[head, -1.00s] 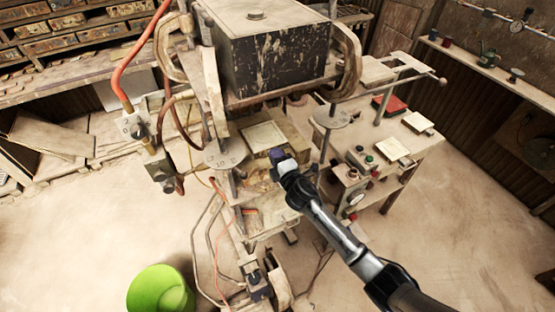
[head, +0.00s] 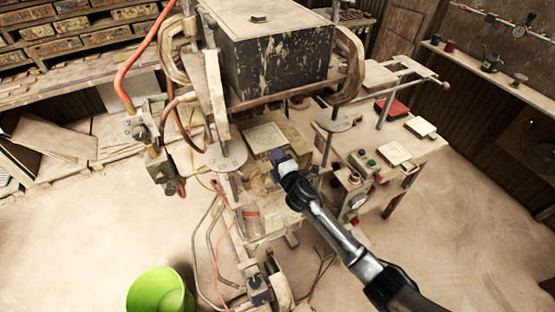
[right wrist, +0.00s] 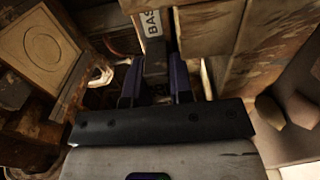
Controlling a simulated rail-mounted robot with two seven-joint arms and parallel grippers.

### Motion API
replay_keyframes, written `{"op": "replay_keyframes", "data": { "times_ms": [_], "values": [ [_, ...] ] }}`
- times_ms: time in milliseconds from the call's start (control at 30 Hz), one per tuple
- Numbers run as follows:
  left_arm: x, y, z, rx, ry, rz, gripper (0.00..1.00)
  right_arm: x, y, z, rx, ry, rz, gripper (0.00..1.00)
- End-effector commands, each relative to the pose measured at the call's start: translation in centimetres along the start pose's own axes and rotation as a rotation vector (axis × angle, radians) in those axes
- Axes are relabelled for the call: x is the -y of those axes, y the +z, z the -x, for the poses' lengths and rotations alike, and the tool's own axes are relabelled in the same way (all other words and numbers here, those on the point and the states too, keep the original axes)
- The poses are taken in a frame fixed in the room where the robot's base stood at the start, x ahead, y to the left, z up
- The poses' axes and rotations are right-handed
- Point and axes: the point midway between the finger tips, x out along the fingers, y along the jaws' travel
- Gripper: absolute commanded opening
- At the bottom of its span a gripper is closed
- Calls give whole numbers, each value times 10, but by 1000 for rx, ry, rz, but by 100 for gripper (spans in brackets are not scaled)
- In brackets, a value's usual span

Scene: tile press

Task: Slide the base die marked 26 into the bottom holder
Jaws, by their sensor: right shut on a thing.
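My right gripper (head: 278,157) is at the front of the press, just right of and below a pale square die face (head: 265,138). In the right wrist view its two dark blue fingers (right wrist: 155,82) are shut on a narrow grey piece (right wrist: 155,62), like a handle. A white label (right wrist: 152,22) reading "BAS" stands just beyond it; the rest of the label is hidden. The pale square with a ring (right wrist: 40,42) shows at the left there. I cannot read the number 26 or clearly make out the bottom holder. My left gripper is not in view.
The heavy dark press block (head: 275,55) hangs above the work area, with posts and hoses around it. A side table (head: 420,152) with buttons and pale tiles stands at the right. A green bucket (head: 160,290) is on the floor.

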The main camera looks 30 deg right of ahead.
Motion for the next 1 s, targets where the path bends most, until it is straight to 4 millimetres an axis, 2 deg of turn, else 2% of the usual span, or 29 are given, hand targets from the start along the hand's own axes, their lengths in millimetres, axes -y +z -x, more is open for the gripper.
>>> {"op": "replay_keyframes", "data": {
  "times_ms": [267,300,600,867,1000],
  "values": [
    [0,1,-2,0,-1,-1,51,-3,0,-6,-1,6,0,0],
    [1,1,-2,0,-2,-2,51,-3,0,-6,-1,6,0,24],
    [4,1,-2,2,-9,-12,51,-2,0,-5,-1,3,0,51],
    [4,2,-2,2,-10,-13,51,2,0,-3,0,-3,0,51],
    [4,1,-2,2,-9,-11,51,1,0,8,0,-2,1,51]
  ]
}}
